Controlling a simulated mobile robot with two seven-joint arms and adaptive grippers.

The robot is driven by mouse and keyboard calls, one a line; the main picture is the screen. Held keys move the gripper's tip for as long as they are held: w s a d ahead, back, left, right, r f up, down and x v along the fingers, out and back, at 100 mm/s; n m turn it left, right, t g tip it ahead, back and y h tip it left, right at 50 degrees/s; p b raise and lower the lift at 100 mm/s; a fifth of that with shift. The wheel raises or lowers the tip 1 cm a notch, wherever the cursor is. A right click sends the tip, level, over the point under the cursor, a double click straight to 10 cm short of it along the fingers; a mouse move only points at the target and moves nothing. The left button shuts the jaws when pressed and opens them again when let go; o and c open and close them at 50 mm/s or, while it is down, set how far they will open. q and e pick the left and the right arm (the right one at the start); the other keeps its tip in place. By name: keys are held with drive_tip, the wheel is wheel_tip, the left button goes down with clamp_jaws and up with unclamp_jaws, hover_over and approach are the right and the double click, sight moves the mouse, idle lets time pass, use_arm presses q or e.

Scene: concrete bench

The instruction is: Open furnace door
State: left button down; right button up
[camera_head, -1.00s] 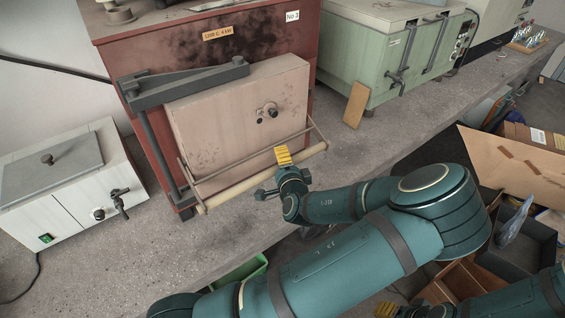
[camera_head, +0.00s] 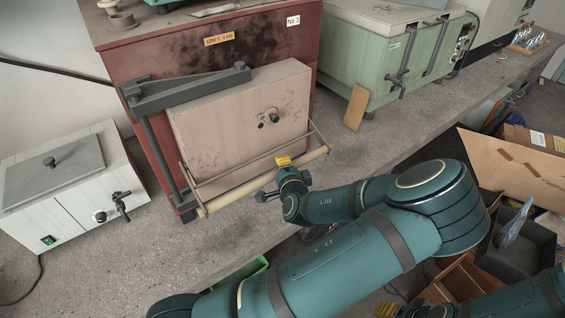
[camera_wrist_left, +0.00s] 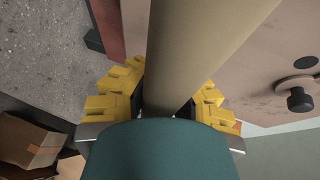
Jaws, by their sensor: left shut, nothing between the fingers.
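The furnace is a dark red box (camera_head: 150,55) with a pale pinkish door (camera_head: 230,125). The door looks closed against the front. A long tan handle bar (camera_head: 237,190) runs along the door's lower front on thin metal arms. My left gripper (camera_head: 283,161) is at the bar, right of its middle, with its yellow fingertips overlapping it. In the left wrist view the bar (camera_wrist_left: 195,45) runs up the middle with yellow finger pads on both sides. The gripper is shut with nothing held. My right gripper (camera_head: 388,309) shows only partly at the bottom edge; its jaws are unclear.
A grey-white box (camera_head: 75,205) stands left of the furnace. A green furnace (camera_head: 365,60) stands to the right, with a small wooden board (camera_head: 356,107) leaning by it. Open cardboard (camera_head: 520,170) and bins fill the right. Bare concrete bench (camera_head: 120,270) lies in front.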

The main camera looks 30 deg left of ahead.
use_arm(q)
drive_tip(key=r+h+p, duration=0.1)
drive_tip(key=p, duration=0.1)
drive_tip(key=d+r+g+h+p, duration=0.1)
drive_tip(key=p, duration=0.1)
drive_tip(key=r+n+p, duration=0.1)
drive_tip(key=r+p, duration=0.1)
drive_tip(key=p, duration=0.1)
drive_tip(key=shift+s+d+g+h, duration=0.3)
drive_tip(key=shift+s+d+h, duration=0.05)
drive_tip(key=shift+d+h, duration=0.05)
drive_tip(key=shift+d+r+p, duration=0.1)
drive_tip(key=shift+r+p, duration=0.2)
drive_tip(key=shift+p, duration=0.1)
use_arm(e)
wheel_tip(320, 180, up, 9)
drive_tip(key=shift+w+d+r, duration=0.15)
drive_tip(key=shift+w+d, duration=0.15)
drive_tip(key=shift+w, duration=0.15)
use_arm(q)
drive_tip(key=shift+w, duration=0.1)
